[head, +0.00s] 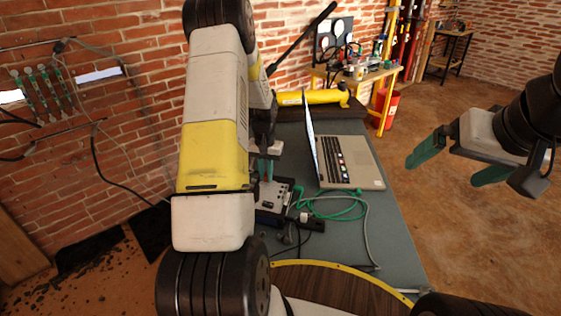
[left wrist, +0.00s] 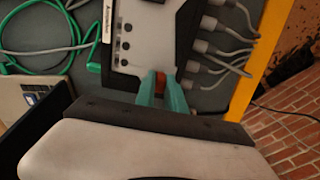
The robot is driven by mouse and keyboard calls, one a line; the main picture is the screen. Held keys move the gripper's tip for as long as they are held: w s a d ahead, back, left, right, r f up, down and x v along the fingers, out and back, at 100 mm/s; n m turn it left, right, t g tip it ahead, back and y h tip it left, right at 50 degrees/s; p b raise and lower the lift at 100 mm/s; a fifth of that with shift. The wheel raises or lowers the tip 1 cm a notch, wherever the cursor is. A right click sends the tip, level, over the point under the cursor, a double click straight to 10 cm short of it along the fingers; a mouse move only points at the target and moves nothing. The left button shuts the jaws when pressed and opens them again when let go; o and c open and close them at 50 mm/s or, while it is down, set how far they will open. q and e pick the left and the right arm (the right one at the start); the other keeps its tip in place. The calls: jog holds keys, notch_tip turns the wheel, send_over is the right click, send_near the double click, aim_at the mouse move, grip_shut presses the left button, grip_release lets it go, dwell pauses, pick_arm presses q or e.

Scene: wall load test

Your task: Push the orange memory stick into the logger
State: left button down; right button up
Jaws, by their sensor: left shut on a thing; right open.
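The logger (left wrist: 150,35) is a pale box with dark edges and a row of round black points on its face. It also shows on the table in the head view (head: 270,206), partly behind my left arm. My left gripper (left wrist: 160,75) has green fingers and is shut on the orange memory stick (left wrist: 160,84), at the logger's near edge. I cannot tell whether the stick touches the logger or sits in a slot. In the head view the left fingers (head: 266,172) point down at the logger, and the stick is hidden. My right gripper (head: 441,174) is open and empty, right of the table.
An open laptop (head: 347,162) stands right of the logger. Green and grey cables (head: 340,212) lie in front of it. Several grey plugs (left wrist: 205,47) with cables line one logger side. A yellow cylinder (head: 312,97) lies at the table's back. A brick wall is behind.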

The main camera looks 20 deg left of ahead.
pick_arm(q)
jog(key=shift+f, duration=0.35)
dwell(0.5)
jog(key=c, duration=1.3)
grip_release()
jog(key=shift+c, duration=0.5)
jog(key=shift+c, duration=1.2)
jog(key=shift+r, duration=0.1)
jog(key=shift+r, duration=3.45)
